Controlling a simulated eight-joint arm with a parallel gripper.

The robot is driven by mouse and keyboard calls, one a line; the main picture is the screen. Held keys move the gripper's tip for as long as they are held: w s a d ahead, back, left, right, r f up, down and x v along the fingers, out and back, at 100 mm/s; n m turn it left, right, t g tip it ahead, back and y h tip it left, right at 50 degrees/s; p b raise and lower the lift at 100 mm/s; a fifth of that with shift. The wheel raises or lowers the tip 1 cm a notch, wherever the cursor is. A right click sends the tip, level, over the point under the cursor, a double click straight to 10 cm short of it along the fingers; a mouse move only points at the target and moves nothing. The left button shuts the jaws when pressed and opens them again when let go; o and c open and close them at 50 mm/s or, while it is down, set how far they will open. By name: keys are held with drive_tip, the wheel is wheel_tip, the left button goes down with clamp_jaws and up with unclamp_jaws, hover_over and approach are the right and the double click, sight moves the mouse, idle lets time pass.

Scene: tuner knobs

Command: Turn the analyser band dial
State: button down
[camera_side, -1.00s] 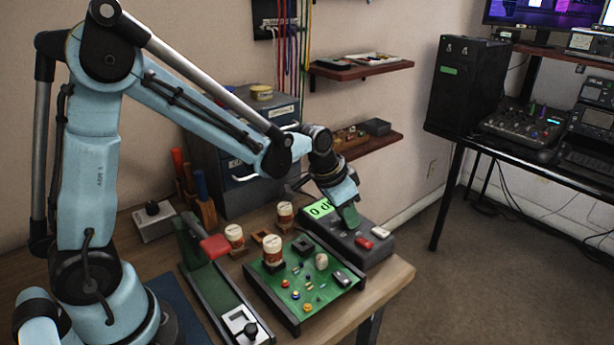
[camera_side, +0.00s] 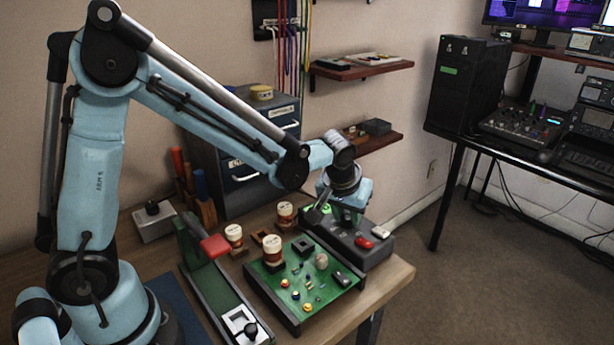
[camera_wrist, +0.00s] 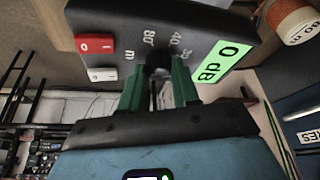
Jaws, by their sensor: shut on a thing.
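The analyser is a dark box (camera_side: 374,255) at the back right of the bench in the side view. In the side view my gripper (camera_side: 346,216) is over the box and hides the dial.
A green circuit board (camera_side: 296,288) in a dark frame lies just in front of the analyser, with a labelled jar (camera_side: 274,250) standing at its back left edge. More jars, a red-handled device (camera_side: 215,247) and a tool rack (camera_side: 203,205) stand to the left. Bare bench edge lies at the right.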

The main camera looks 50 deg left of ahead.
drive_tip(key=shift+d+n+g+y, duration=0.1)
drive_tip(key=shift+n+g+y, duration=0.2)
drive_tip(key=shift+n, duration=0.8)
drive_tip(key=c, duration=0.9)
unclamp_jaws()
drive_tip(key=shift+o, duration=0.2)
drive_tip(key=v, duration=1.2)
